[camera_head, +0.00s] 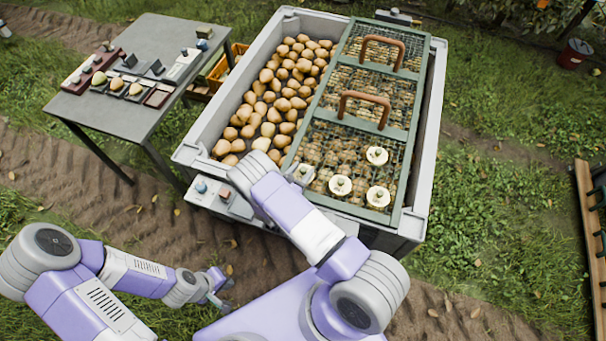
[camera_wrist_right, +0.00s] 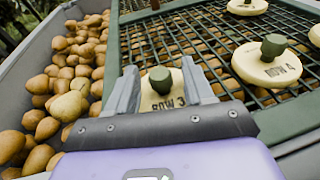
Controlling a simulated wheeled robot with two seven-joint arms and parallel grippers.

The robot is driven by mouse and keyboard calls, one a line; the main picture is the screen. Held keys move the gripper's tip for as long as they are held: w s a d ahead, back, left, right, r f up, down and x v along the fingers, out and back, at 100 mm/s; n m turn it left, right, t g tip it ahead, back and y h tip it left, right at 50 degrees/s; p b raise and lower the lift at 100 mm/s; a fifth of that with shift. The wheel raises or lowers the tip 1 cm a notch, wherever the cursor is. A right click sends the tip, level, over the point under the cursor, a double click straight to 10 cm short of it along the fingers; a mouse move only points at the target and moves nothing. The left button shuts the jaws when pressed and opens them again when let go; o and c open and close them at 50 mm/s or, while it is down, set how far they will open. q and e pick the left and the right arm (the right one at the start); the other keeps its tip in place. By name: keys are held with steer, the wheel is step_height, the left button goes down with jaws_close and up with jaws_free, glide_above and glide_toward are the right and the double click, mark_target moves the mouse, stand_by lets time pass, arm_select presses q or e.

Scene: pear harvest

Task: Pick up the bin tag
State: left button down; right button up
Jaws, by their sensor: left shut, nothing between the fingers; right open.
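The bin tags are cream discs with dark green knobs on the grated lid. The tag marked ROW 3 (camera_wrist_right: 162,98) is at the lid's near left corner, and also shows in the head view (camera_head: 304,174). My right gripper (camera_wrist_right: 161,88) is open, with one finger on each side of the ROW 3 tag's knob; contact is not clear. The ROW 4 tag (camera_wrist_right: 266,62) lies to its right and shows in the head view (camera_head: 340,185). Two more tags (camera_head: 377,155) (camera_head: 378,197) lie farther right. My left gripper (camera_head: 217,287) is shut and empty, low over the soil.
The grey bin (camera_head: 430,150) holds many pears (camera_head: 265,110), left of the green grated lid (camera_head: 400,185) with its brown handles (camera_head: 365,97). A grey table (camera_head: 150,45) with pears and small items stands at left. A wooden-edged rack (camera_head: 588,230) is at right.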

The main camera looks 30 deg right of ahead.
steer(key=shift+w+d+f, duration=0.1)
steer(key=shift+w+d, duration=0.2)
steer(key=shift+d, duration=0.25)
steer(key=c, duration=1)
steer(key=shift+o, duration=0.2)
